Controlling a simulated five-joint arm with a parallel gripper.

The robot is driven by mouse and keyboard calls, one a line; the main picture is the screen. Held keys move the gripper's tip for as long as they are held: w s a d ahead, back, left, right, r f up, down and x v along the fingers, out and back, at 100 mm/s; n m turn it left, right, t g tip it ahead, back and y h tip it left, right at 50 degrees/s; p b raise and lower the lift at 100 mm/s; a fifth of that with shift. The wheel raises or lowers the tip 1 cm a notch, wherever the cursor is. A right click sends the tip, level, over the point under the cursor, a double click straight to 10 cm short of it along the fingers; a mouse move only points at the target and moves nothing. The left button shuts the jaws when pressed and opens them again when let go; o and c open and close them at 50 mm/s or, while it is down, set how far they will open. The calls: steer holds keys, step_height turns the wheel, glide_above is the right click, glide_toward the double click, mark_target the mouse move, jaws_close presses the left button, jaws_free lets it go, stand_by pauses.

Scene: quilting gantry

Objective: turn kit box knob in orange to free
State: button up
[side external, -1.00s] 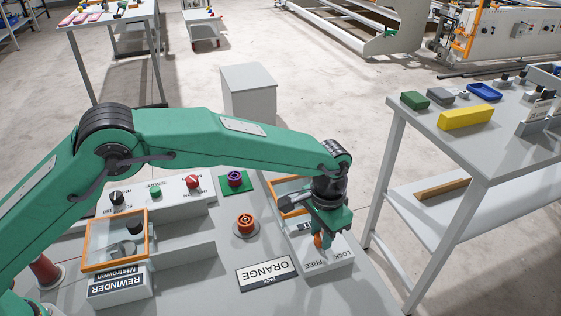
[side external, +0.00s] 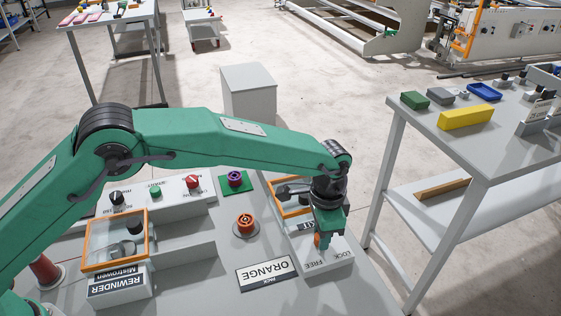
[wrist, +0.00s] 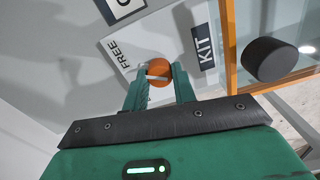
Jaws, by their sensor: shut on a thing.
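The orange knob (wrist: 159,68) is on the white face of the kit box (wrist: 160,25). In the wrist view it sits between the two green fingers of my gripper (wrist: 161,80), which is shut on it. A pale bar shows across the knob, but I cannot tell which label it points to. The FREE label (wrist: 117,52) is up and left of the knob and the KIT label (wrist: 203,47) is to its right. In the side view my gripper (side external: 318,240) points down on the knob, which is mostly hidden.
An orange-framed clear cover (side external: 272,200) stands behind my gripper; in the wrist view a black knob (wrist: 269,60) shows by its frame. The ORANGE plate (side external: 266,273) and a round orange part (side external: 245,223) lie to the left. A REWINDER box (side external: 118,285) stands farther left.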

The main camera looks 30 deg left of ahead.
steer(key=o, duration=1)
steer(key=shift+r, duration=0.1)
steer(key=shift+r, duration=3.85)
